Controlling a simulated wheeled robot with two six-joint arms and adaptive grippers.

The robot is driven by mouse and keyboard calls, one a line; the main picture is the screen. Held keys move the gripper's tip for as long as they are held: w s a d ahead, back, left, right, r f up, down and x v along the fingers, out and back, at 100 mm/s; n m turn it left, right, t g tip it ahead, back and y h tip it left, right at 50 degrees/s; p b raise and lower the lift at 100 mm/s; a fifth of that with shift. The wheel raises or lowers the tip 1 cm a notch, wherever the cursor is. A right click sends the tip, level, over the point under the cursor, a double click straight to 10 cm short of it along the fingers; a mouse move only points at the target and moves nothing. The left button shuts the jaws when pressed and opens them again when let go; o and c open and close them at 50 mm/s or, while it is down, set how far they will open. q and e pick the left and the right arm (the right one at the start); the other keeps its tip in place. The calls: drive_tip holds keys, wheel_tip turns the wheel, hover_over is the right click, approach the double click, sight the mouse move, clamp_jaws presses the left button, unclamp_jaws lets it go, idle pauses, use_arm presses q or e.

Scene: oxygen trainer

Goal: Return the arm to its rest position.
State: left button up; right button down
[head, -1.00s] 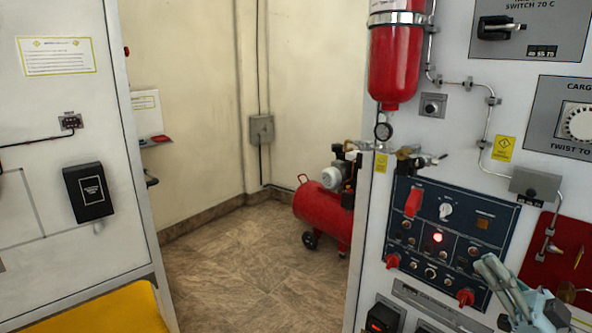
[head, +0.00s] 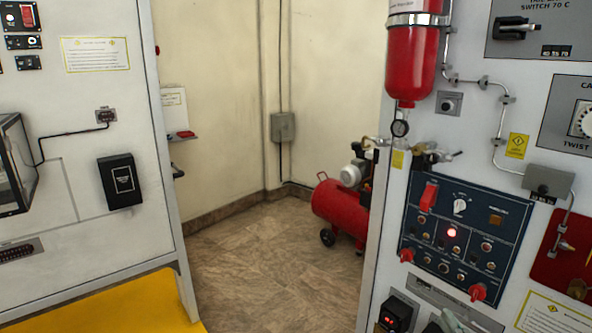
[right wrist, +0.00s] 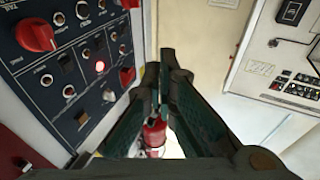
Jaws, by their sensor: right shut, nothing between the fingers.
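My right gripper shows only as a pale sliver at the bottom edge of the head view (head: 452,322), below the blue control panel (head: 462,232). In the right wrist view its two dark green fingers (right wrist: 168,58) converge at the tips, shut and empty. There the blue panel (right wrist: 75,65) lies to the left of the fingers, apart from them. Its red light is lit. My left gripper is in neither view.
The right wall holds a red cylinder (head: 410,60) and a red board (head: 568,262). A red compressor (head: 340,207) stands on the floor behind. A yellow surface (head: 110,308) is at lower left. The floor between the walls (head: 270,265) is clear.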

drive_tip(key=s+a+f+m+g+h, duration=0.1)
drive_tip(key=s+a+f+g+h, duration=0.15)
drive_tip(key=s+f+g, duration=0.35)
drive_tip(key=s+a+f+m+g+h, duration=0.15)
drive_tip(key=s+a+f, duration=0.25)
drive_tip(key=f, duration=0.5)
drive_tip(key=s+a+f+g+h, duration=0.15)
drive_tip(key=s+g, duration=0.25)
drive_tip(key=s, duration=0.5)
drive_tip(key=s+a+f+g+y, duration=0.1)
drive_tip(key=s+a+f+g, duration=0.2)
drive_tip(key=s, duration=0.6)
wheel_tip(320, 180, down, 21)
drive_tip(key=s+d+g, duration=0.2)
drive_tip(key=d+g, duration=0.1)
drive_tip(key=s+f, duration=1)
drive_tip(key=s, duration=0.3)
drive_tip(key=shift+f+g, duration=0.2)
drive_tip(key=shift+g, duration=0.15)
drive_tip(key=shift+a+h, duration=0.1)
drive_tip(key=shift+h, duration=0.15)
